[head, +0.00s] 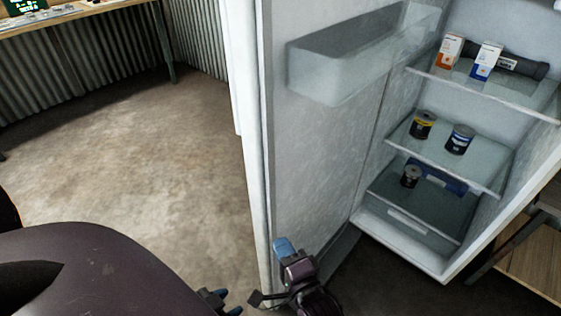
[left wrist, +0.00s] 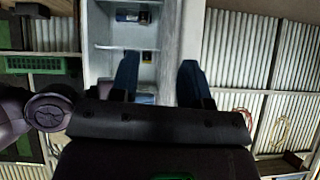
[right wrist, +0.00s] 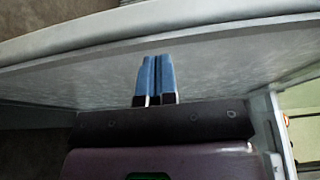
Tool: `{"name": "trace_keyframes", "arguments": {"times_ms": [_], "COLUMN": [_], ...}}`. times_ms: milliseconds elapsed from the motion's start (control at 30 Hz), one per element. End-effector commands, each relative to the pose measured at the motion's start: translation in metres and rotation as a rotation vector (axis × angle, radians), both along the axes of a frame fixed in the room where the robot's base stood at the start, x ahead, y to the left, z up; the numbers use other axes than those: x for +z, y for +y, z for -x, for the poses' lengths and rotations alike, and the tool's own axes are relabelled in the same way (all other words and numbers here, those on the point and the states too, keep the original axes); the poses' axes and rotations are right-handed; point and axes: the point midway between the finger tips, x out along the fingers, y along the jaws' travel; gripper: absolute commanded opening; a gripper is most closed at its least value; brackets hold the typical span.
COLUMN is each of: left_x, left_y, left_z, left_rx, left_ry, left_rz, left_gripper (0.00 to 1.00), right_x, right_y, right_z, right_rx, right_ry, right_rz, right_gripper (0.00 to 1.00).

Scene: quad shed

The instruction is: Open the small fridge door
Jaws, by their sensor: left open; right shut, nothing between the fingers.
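The small fridge door (head: 310,160) stands wide open in the head view, its inner face with a clear shelf bin (head: 340,75) turned toward the interior. The fridge body (head: 400,240) is at the right. My right gripper (head: 284,248) is shut and empty, low in front of the door's inner face; its closed blue fingers (right wrist: 155,78) point at that face in the right wrist view. I cannot tell if they touch it. My left gripper (head: 222,300) is low, left of the door's edge, mostly cut off. Its fingers (left wrist: 160,80) are apart and empty in the left wrist view.
Fridge shelves hold two small boxes (head: 486,60), a dark cylinder (head: 522,66) and several cans (head: 459,139). A workbench (head: 80,12) stands by the corrugated wall at the upper left. The floor (head: 130,150) left of the door is clear. A wooden stand (head: 525,250) is right of the fridge.

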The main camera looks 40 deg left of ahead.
Motion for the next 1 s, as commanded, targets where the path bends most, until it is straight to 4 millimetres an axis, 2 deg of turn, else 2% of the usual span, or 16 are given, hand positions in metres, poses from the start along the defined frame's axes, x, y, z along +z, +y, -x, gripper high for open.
{"name": "trace_keyframes", "arguments": {"times_ms": [33, 133, 433, 867, 1000], "left_x": [0.007, 0.013, 0.015, 0.014, 0.014], "left_y": [-0.001, -0.002, 0.001, 0.002, 0.001], "left_z": [-0.005, -0.008, -0.001, 0.0, -0.001], "left_rx": [0.0, 0.0, 0.005, 0.005, 0.005], "left_ry": [-0.017, -0.03, -0.022, -0.018, -0.02], "left_rz": [0.002, 0.004, -0.001, -0.002, -0.001], "left_gripper": [0.43, 0.43, 0.43, 0.43, 0.43], "right_x": [0.003, 0.003, 0.002, 0.001, -0.001], "right_y": [-0.009, -0.022, -0.053, -0.06, -0.06], "right_z": [0.007, 0.022, 0.055, 0.063, 0.063], "right_rx": [-0.001, 0.0, 0.0, 0.0, 0.002], "right_ry": [-0.002, -0.004, -0.002, -0.004, -0.07], "right_rz": [0.002, 0.002, 0.002, 0.002, 0.041], "right_gripper": [0.0, 0.0, 0.0, 0.0, 0.0]}}
